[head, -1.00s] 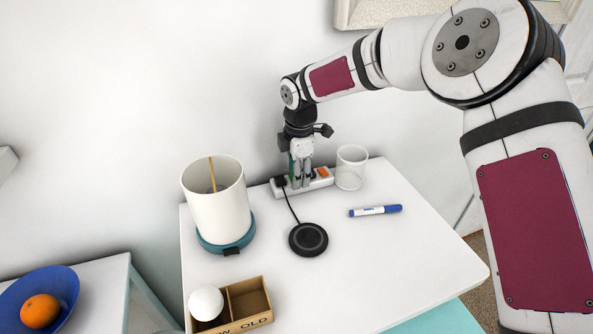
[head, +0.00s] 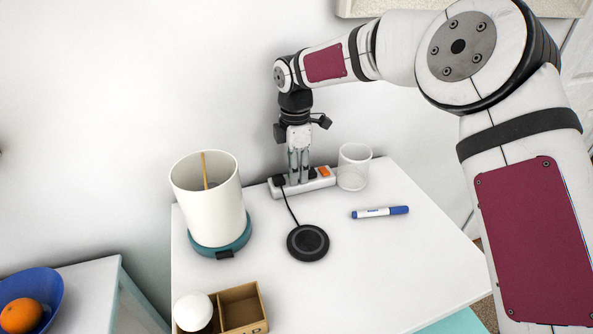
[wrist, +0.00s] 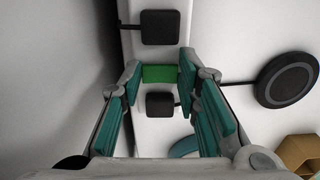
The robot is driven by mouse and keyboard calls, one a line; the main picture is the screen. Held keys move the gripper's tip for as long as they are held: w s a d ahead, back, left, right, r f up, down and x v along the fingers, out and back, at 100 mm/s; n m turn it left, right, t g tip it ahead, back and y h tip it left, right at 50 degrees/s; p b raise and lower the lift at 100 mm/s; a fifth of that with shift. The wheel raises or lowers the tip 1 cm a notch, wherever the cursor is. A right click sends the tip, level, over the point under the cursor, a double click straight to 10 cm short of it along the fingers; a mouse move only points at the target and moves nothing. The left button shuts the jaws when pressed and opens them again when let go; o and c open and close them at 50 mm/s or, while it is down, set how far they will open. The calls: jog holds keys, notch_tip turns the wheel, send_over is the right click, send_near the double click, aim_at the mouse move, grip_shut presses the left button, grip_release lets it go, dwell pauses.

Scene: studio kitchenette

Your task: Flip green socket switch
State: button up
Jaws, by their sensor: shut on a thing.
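A white power strip (head: 316,184) lies along the wall at the back of the white table. Its green socket switch (wrist: 160,73) shows between two black plugs, the upper plug (wrist: 160,27) and the lower plug (wrist: 160,104), in the wrist view. My gripper (head: 299,181) points down onto the strip, and its fingers hide the green switch in the head view. In the wrist view my gripper (wrist: 159,73) has one teal-padded fingertip at each end of the green switch, closed in on it. Whether the switch is tilted is hard to tell.
An orange switch (head: 323,171) is at the strip's right end. A clear glass (head: 354,169) stands just right of it. A round black charging pad (head: 308,243), a blue marker (head: 380,212), a white canister (head: 210,205) and a wooden box (head: 243,305) stand or lie nearby.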

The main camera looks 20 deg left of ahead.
jog(key=o, duration=1.2)
jog(key=shift+c, duration=0.2)
notch_tip(320, 180, up, 12)
